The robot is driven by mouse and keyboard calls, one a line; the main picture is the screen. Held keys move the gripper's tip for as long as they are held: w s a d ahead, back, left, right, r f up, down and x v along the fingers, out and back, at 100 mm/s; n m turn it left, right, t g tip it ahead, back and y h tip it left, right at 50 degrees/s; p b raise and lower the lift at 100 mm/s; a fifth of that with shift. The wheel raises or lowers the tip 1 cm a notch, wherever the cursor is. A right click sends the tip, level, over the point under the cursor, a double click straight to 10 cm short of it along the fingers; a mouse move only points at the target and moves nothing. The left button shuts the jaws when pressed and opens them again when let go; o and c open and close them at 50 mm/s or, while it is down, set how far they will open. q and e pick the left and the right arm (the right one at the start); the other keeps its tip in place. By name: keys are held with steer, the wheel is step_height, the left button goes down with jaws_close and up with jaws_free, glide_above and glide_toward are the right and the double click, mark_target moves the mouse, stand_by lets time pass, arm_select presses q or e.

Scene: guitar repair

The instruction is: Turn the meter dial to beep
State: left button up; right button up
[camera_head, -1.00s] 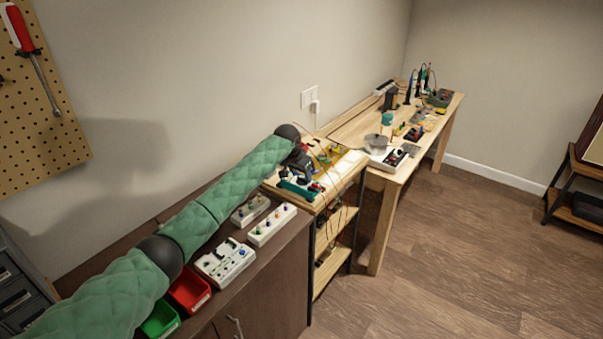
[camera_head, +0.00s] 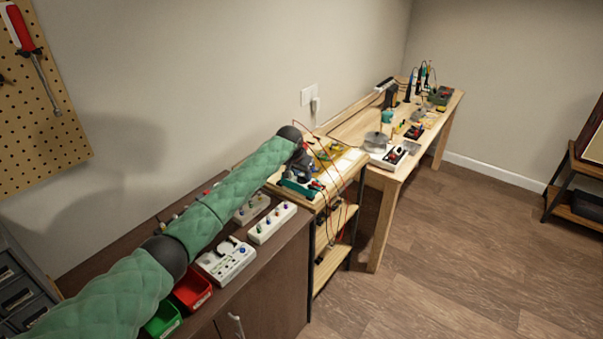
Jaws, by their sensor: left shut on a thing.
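My left arm reaches from the lower left to the small wooden bench (camera_head: 350,160) in the middle. My left gripper (camera_head: 308,169) is small and dark at the arm's far end, low over the bench top. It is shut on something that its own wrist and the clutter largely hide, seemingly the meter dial. A yellow item (camera_head: 330,152) lies just right of the gripper, and a teal item (camera_head: 297,188) lies just in front. I cannot tell which is the meter, and its dial and display cannot be read. My right gripper does not show.
Thin red and dark wires hang around the bench. A longer wooden table (camera_head: 376,189) stands behind. The floor at right is clear.

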arm_select(q)
steer(key=n+p, duration=0.1)
steer(key=n, duration=0.1)
steer(key=n+y+p, duration=0.1)
steer(key=n, duration=0.1)
steer(key=n+y+p, duration=0.1)
steer(key=shift+s+d+n+t, duration=0.1)
steer(key=shift+d+n+t, duration=0.2)
steer(key=shift+n, duration=0.1)
steer(key=n+y+p, duration=0.1)
steer(key=n, duration=0.2)
steer(key=shift+d, duration=0.15)
steer(key=shift+n+y, duration=0.5)
steer(key=shift+n, duration=0.5)
steer(key=shift+n+g+y, duration=0.4)
steer(key=shift+n, duration=0.7)
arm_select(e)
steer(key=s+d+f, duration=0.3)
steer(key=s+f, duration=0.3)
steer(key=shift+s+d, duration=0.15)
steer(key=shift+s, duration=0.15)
arm_select(q)
steer(key=o, duration=0.7)
steer(key=shift+d, duration=0.1)
